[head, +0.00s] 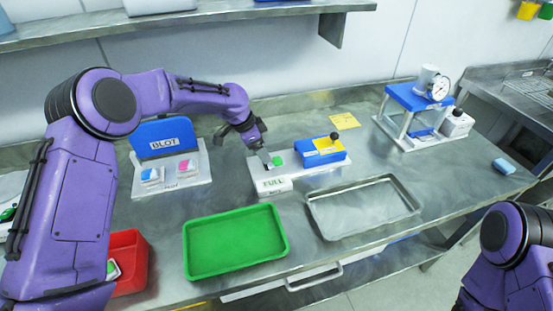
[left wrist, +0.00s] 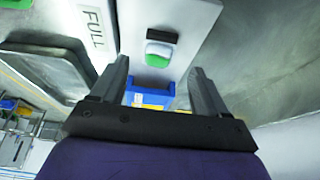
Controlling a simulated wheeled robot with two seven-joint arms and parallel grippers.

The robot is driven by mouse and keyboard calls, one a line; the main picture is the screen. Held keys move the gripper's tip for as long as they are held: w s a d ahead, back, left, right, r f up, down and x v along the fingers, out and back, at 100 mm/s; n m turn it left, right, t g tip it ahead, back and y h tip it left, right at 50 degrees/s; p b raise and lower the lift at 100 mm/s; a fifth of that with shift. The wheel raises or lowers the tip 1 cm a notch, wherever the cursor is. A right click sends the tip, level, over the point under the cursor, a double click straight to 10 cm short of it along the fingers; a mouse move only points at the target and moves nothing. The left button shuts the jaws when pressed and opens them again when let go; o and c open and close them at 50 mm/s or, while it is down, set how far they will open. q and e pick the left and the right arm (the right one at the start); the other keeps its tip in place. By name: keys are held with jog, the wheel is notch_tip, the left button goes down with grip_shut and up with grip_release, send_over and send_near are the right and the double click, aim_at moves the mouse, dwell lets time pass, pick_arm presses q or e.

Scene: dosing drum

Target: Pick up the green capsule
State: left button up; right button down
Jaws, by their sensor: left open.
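The green capsule (head: 277,161) sits on a white plate labelled FULL (head: 310,176) near the middle of the table. In the left wrist view it is a green and white piece (left wrist: 161,50) in a shallow white recess. My left gripper (head: 265,160) is right by the capsule, its fingers pointing down at the plate. In the left wrist view my left gripper (left wrist: 160,70) is open, and the capsule shows beyond the fingertips, between their lines, not held. My right arm shows at the bottom right, but its gripper is out of view.
A blue block with a black knob (head: 322,152) stands on the plate, right of the capsule. The BLOT station (head: 165,138) is at left, a blue-topped gauge stand (head: 412,98) at right. A green tray (head: 235,242), metal tray (head: 320,225) and red bin (head: 133,252) lie in front.

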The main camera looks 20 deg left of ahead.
aim_at(275, 162)
pick_arm(q)
jog(key=shift+s+d+f+p, duration=0.2)
jog(key=shift+d+f+p, duration=0.2)
jog(key=shift+f+p, duration=0.1)
jog(key=shift+s+d+f+p, duration=0.15)
jog(key=shift+d+f+p, duration=0.25)
jog(key=shift+f+p, duration=0.05)
jog(key=f, duration=0.1)
jog(key=w+f, duration=0.2)
jog(key=shift+w+d+f, duration=0.25)
jog(key=shift+f, duration=0.15)
jog(key=shift+s+r, duration=0.3)
jog(key=shift+s, duration=0.05)
jog(key=c, duration=1.2)
pick_arm(e)
jog(key=shift+s+r, duration=0.2)
jog(key=shift+r, duration=1)
